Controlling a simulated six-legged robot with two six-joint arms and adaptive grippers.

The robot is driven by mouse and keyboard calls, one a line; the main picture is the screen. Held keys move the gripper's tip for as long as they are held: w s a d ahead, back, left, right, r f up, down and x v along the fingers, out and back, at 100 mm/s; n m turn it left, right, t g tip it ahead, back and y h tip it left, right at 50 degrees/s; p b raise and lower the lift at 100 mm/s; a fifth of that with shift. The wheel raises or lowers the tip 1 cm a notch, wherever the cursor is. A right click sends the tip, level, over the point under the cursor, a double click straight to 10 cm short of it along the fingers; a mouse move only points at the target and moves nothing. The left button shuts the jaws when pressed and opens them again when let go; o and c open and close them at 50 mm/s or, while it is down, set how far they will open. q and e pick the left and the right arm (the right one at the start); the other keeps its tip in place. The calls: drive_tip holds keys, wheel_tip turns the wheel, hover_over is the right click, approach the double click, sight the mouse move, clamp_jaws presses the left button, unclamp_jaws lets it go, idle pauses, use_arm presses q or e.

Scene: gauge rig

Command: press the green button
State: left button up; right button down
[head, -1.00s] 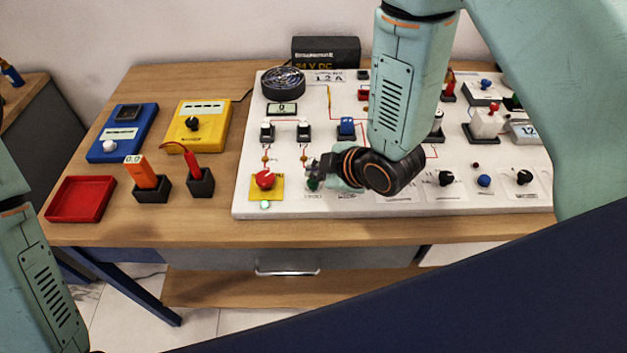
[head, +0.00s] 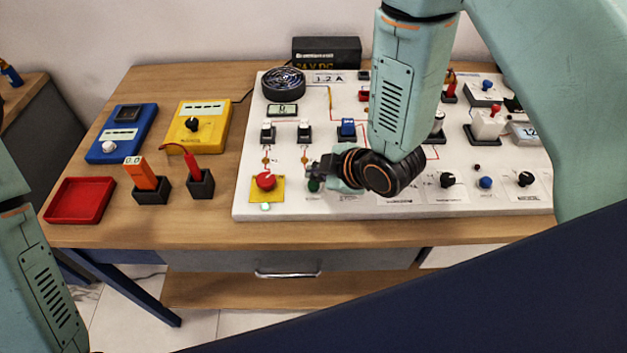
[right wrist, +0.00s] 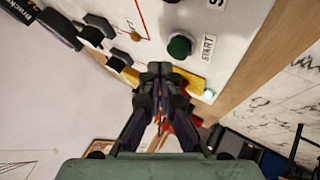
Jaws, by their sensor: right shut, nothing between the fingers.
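The green button (head: 313,186) is on the front part of the white panel (head: 400,208), right of the red knob. My right gripper (head: 314,169) is shut and empty, just above and behind the button in the head view. In the right wrist view its fingertips (right wrist: 161,70) are together near the button, with a visible gap in the picture; true depth is hard to tell. My left gripper is out of view.
A red knob (head: 265,181) on a yellow plate stands left of the button, with a small green lamp (head: 266,206) in front. A fan (head: 283,83) is at the panel's back left. A red tray (head: 80,200) is at the table's left.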

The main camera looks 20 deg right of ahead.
drive_tip(key=shift+s+f, duration=0.2)
drive_tip(key=shift+f, duration=0.2)
drive_tip(key=shift+w, duration=0.15)
drive_tip(key=shift+b, duration=0.3)
